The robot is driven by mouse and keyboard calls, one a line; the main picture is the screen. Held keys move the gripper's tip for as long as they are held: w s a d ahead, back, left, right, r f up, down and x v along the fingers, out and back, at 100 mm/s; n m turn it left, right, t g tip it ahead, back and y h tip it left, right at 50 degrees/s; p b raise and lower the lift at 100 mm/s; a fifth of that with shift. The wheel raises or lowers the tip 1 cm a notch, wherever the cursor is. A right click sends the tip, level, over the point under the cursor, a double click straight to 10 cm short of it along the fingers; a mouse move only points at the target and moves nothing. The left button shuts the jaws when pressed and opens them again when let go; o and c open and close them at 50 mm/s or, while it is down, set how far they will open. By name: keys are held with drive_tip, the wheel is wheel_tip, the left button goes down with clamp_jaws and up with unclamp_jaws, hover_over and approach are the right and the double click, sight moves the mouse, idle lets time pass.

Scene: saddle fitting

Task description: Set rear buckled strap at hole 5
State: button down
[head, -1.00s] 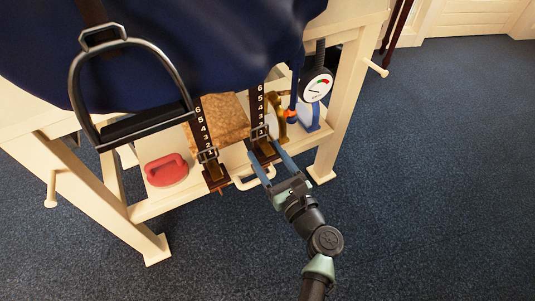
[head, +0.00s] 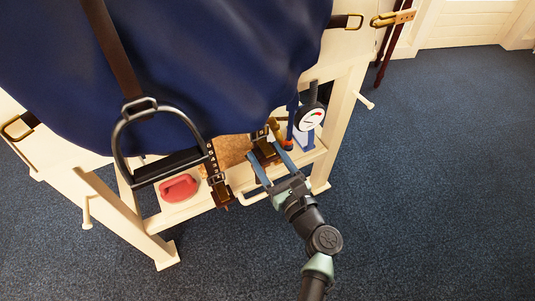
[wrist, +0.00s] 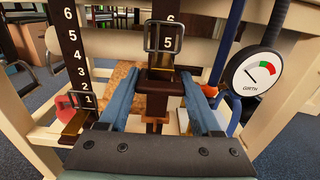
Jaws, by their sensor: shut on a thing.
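The right black numbered strap (wrist: 163,60) hangs in the middle of the wrist view. Its metal buckle (wrist: 165,37) frames the number 5, with part of a 6 showing above. In the head view this buckle (head: 259,132) sits close under the blue cover's edge. My gripper (head: 263,164) is shut on the brown end piece (wrist: 160,88) below the buckle, one blue finger on each side. Which strap is the rear one is not marked.
A round GIRTH gauge (head: 312,119) stands close right of my gripper. A black stirrup (head: 160,165) hangs at left. A red-handled pad (head: 179,187) lies on the cream stand's shelf. The blue cover (head: 190,70) overhangs the straps. Open carpet lies right and in front.

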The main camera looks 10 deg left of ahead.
drive_tip(key=shift+c, duration=0.4)
unclamp_jaws()
drive_tip(key=shift+s, duration=0.1)
drive_tip(key=p+v, duration=0.4)
drive_tip(key=v, duration=0.9)
